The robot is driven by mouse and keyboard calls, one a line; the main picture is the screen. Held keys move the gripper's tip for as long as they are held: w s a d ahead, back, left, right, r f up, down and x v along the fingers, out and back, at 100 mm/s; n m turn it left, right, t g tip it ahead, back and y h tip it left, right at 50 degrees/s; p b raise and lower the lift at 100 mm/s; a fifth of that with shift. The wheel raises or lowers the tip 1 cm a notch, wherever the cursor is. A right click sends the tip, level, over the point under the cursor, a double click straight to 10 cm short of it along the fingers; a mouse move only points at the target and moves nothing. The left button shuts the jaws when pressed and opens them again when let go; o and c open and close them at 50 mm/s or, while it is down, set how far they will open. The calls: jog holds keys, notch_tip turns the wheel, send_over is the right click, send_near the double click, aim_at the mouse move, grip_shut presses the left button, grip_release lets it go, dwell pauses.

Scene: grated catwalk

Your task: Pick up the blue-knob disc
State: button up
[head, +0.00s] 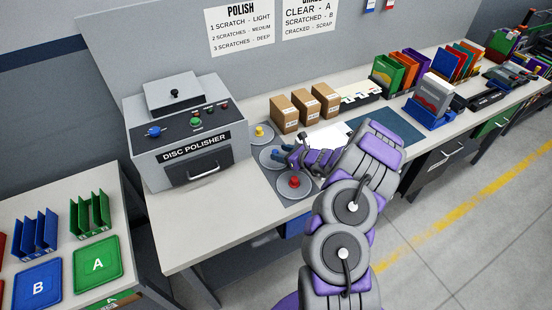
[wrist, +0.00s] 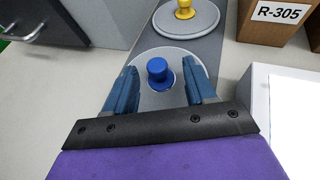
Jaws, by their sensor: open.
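The blue-knob disc (wrist: 158,98) is a round grey plate with a blue knob, lying flat on a dark grey strip on the workbench. In the head view the disc (head: 266,158) is partly hidden by my gripper (head: 283,155). In the wrist view my gripper (wrist: 160,88) is open, with one blue finger on each side of the blue knob and a gap on both sides. The fingers are over the disc; whether they touch its plate I cannot tell.
A yellow-knob disc (head: 259,134) lies behind and a red-knob disc (head: 295,184) in front. The disc polisher (head: 190,150) stands to the left. The bench front left (head: 215,215) is clear.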

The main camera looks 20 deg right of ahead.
aim_at(276, 151)
jog(key=x, duration=0.3)
jog(key=shift+s+a+f, duration=0.1)
jog(key=shift+s+a, duration=0.05)
jog(key=shift+a, duration=0.05)
jog(key=shift+w+a+b, duration=0.15)
jog(key=shift+w+b, duration=0.15)
jog(key=shift+w, duration=0.1)
jog(key=shift+d, duration=0.25)
jog(key=shift+c, duration=1.3)
jog(key=shift+a, duration=0.15)
grip_shut()
